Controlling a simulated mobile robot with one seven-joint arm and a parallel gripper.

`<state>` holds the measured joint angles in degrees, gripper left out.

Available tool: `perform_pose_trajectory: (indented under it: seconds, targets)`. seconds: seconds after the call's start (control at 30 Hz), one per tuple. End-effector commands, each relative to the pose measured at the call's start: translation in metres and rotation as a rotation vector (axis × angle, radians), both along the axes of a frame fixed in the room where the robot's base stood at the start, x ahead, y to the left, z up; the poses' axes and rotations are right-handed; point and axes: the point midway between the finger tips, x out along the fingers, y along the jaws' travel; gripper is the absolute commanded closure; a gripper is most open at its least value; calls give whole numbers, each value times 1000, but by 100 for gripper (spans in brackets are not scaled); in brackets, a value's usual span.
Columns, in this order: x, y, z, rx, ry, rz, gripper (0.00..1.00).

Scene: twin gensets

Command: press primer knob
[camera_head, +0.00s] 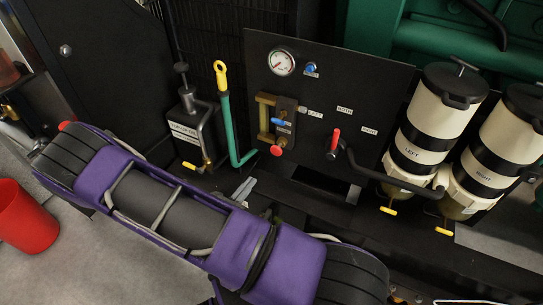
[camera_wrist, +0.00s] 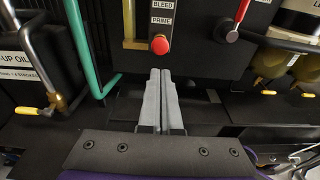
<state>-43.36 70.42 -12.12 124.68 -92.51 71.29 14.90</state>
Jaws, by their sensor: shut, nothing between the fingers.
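The primer knob is a round red knob (camera_head: 277,150) low on the black panel, below a brass-coloured fitting. In the wrist view the red knob (camera_wrist: 160,45) sits under labels reading BLEED and PRIME. My gripper (camera_head: 247,181) is shut and empty, with its grey fingers below and left of the knob in the head view. In the wrist view my gripper (camera_wrist: 161,72) points at the knob from just below it. The head view shows a gap between fingertips and knob.
A red-handled selector lever (camera_head: 334,141) and two cream filter canisters (camera_head: 440,112) stand to the right. A green dipstick tube with yellow loop (camera_head: 227,110) and a grey oil container (camera_head: 190,135) are to the left. A pressure gauge (camera_head: 281,62) is above.

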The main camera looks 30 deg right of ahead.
Motion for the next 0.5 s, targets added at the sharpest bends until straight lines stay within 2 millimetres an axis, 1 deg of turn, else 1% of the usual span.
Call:
perform_pose_trajectory:
  seconds: [0.13,0.27,0.37,0.5]
  targets:
    - [2,-2,0,0,-1,-2,100]
    - [9,-13,-1,0,-2,-3,100]
    - [20,-28,-4,-1,-1,-5,100]
    - [38,-53,-8,0,-2,-6,100]
